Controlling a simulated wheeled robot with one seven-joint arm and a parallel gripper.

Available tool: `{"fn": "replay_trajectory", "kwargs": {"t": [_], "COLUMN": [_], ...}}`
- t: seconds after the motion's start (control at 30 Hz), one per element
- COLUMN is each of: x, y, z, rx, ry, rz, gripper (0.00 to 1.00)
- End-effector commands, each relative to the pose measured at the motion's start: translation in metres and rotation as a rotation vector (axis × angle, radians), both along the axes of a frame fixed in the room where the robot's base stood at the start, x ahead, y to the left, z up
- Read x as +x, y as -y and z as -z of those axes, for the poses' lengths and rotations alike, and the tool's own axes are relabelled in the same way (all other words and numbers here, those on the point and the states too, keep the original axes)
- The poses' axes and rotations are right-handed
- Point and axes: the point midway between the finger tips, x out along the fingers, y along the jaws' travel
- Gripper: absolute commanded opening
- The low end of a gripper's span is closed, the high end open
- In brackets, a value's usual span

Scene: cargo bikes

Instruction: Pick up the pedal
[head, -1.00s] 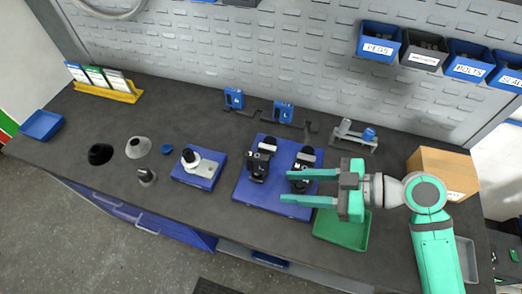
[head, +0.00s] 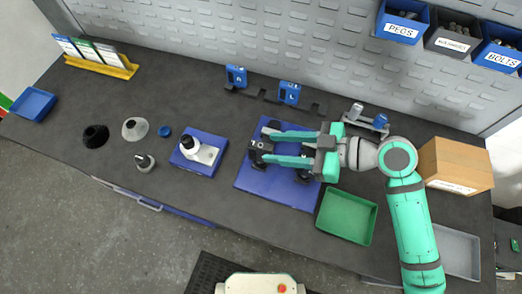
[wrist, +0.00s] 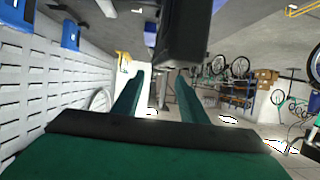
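A blue mat (head: 252,185) on the bench carries two dark upright pieces. The left dark piece (head: 257,152) stands at the fingertips. In the wrist view my gripper (wrist: 162,75) shows both fingers apart, with a dark block (wrist: 183,35) close to the camera at the top. I see no contact with it.
A green tray (head: 347,236) lies right of the mat, near a cardboard box (head: 455,160) and a grey tray (head: 458,268). Blue holders (head: 236,76) marked R and L stand behind the mat. A smaller blue base (head: 187,163) with a white-and-black piece stands left.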

Motion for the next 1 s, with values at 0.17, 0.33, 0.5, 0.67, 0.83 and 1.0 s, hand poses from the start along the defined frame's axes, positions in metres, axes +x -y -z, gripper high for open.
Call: {"fn": "replay_trajectory", "kwargs": {"t": [0.17, 0.33, 0.5, 0.67, 0.83, 1.0], "x": [0.005, 0.011, 0.014, 0.014, 0.014, 0.014], "y": [-0.019, -0.038, -0.047, -0.047, -0.046, -0.046], "z": [0.009, 0.019, 0.023, 0.023, 0.023, 0.022], "rx": [0.001, 0.001, 0.000, 0.000, 0.000, 0.001], "ry": [0.000, -0.001, -0.001, -0.001, -0.001, 0.000], "rz": [-0.009, -0.008, -0.005, -0.005, -0.005, -0.004], "gripper": [0.39, 0.39, 0.39, 0.39, 0.08, 0.00]}}
